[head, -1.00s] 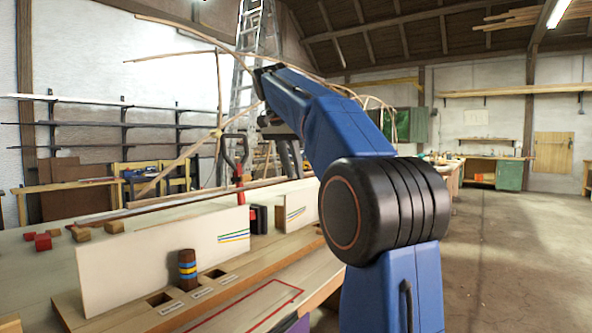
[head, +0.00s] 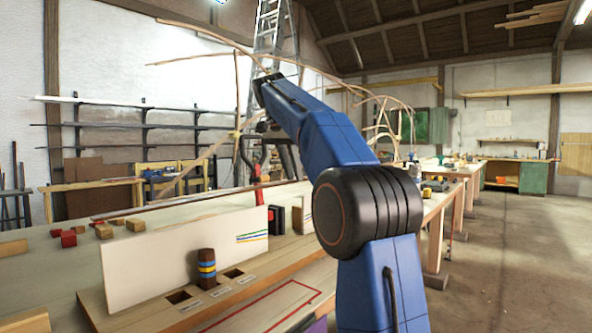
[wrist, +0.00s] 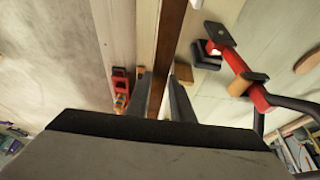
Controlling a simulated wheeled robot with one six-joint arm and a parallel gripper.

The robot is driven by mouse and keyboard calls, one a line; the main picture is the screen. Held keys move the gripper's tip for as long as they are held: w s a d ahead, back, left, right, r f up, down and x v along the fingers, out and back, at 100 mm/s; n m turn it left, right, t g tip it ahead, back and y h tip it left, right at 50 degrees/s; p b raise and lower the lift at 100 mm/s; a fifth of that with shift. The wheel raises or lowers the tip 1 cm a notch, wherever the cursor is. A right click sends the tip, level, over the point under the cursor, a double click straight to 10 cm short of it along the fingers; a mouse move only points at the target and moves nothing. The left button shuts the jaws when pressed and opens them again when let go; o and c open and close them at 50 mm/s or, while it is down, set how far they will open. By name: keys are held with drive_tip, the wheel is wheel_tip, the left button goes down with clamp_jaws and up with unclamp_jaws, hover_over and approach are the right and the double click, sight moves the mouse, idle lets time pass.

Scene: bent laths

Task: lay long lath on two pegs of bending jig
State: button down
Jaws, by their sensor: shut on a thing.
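My gripper (wrist: 165,78) is in the wrist view, its two dark fingers closed on a long brown lath (wrist: 172,35). The lath runs away from the fingers toward the top of the picture. In the head view a long thin brown lath (head: 190,207) spans above the bench behind a white board; whether it touches anything there is unclear. The gripper's fingers are hidden by my blue arm and the clutter behind it in that view. I cannot make out the two pegs of the bending jig in either view.
A red and black clamp (wrist: 245,80) is close to the gripper's right. Small blocks (head: 104,231) lie at left. Open floor (head: 500,260) is at right.

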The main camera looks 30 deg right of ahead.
wheel_tip(320, 180, down, 12)
drive_tip(key=shift+r, duration=0.25)
idle(0.7)
drive_tip(key=shift+f, duration=0.5)
idle(0.8)
drive_tip(key=c, duration=1.3)
unclamp_jaws()
drive_tip(key=shift+v, duration=3)
drive_tip(key=shift+r, duration=0.1)
